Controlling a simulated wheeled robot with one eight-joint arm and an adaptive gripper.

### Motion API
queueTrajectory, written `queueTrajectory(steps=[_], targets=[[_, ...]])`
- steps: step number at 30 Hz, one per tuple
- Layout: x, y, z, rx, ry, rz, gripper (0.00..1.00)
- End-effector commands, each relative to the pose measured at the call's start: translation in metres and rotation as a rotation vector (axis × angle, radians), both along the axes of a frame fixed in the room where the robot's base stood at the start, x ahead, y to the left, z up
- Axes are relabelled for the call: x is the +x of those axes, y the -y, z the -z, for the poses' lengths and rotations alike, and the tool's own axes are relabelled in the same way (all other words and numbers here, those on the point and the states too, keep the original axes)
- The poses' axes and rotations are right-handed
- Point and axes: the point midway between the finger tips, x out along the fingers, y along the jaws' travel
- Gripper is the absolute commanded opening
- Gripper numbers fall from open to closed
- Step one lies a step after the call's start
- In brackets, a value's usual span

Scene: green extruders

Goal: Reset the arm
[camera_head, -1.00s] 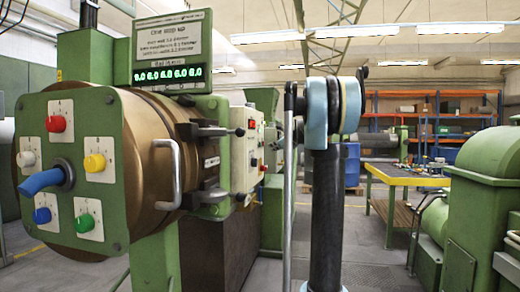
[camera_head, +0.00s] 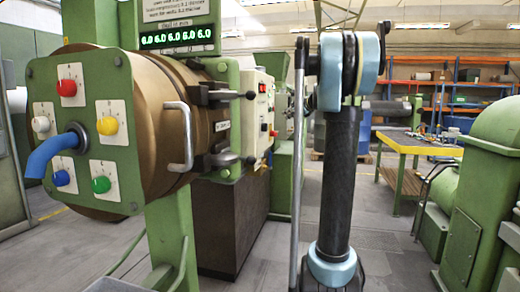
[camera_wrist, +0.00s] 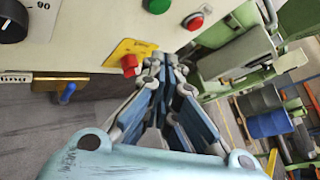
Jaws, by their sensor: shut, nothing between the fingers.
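My gripper (camera_wrist: 163,62) shows in the wrist view with its fingers together and nothing between them. Its tips are close to a red button on a yellow plate (camera_wrist: 130,62) on a cream control panel (camera_wrist: 75,32); I cannot tell whether they touch it. In the head view my arm (camera_head: 340,180) stands upright right of the middle, with a pale blue joint at its top. My gripper does not show in that view.
A green machine with a bronze drum (camera_head: 150,100) and a blue lever (camera_head: 50,155) stands at the left. A cream control box (camera_head: 258,118) is behind it. A yellow-topped bench (camera_head: 415,145) and a green machine (camera_head: 480,205) are at the right. Grey floor lies between.

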Motion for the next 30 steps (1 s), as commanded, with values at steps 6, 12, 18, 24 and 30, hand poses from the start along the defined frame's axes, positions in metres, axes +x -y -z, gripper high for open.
queueTrajectory(steps=[6, 12, 18, 24, 30], targets=[[-0.079, -0.038, 0.046, -0.286, 0.019, -0.175, 0.00], [-0.162, -0.062, 0.101, -0.577, 0.041, -0.378, 0.00], [-0.245, -0.074, 0.162, -0.846, 0.062, -0.598, 0.00], [-0.327, -0.073, 0.226, -1.092, 0.080, -0.836, 0.00], [-0.405, -0.060, 0.293, -1.311, 0.092, -1.093, 0.00]])
